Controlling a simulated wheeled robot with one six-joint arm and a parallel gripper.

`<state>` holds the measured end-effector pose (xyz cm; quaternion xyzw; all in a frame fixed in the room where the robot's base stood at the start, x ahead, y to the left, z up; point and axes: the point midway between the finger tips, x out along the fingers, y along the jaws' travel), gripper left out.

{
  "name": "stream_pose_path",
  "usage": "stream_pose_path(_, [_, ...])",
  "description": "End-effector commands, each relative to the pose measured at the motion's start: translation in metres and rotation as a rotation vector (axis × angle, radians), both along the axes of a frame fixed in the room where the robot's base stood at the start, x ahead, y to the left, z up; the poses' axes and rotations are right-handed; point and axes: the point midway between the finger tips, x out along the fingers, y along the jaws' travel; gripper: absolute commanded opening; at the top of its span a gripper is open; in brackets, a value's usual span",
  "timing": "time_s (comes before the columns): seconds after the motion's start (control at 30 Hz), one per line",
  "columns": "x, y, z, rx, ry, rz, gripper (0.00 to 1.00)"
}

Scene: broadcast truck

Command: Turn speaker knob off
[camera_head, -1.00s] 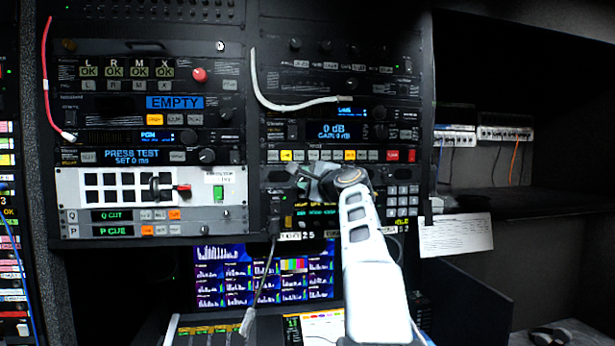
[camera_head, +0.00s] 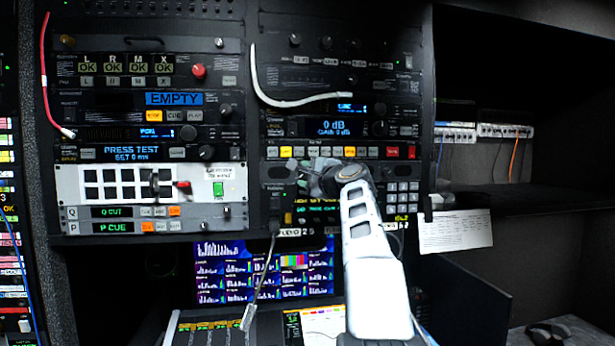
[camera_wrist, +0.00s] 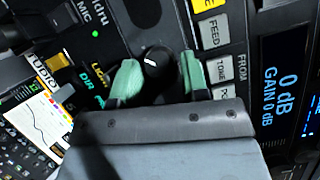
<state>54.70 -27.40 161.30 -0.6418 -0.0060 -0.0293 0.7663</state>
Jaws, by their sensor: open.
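A round black knob (camera_wrist: 153,60) with a white pointer line shows in the wrist view, on a dark panel of the rack. My gripper (camera_wrist: 157,78) has pale green finger pads, one on each side of this knob. The fingers are open around it; I cannot tell whether either pad touches it. The pointer line is tilted in this view. In the head view my gripper (camera_head: 320,181) is in front of the panel below the row of coloured buttons, and it hides the knob there.
A "0 dB GAIN" display (camera_head: 334,128) sits above the gripper, and it shows on the right in the wrist view (camera_wrist: 286,92). A keypad (camera_head: 403,197) is to the right. A cable (camera_head: 268,262) hangs at the left, in front of a monitor (camera_head: 222,272).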

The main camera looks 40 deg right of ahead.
Motion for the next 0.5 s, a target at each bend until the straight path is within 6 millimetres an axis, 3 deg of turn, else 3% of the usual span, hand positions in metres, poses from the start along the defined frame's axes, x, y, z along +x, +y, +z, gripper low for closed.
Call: stream_pose_path(0.5, [-0.096, 0.003, -0.008, -0.001, -0.002, -0.005, 0.41])
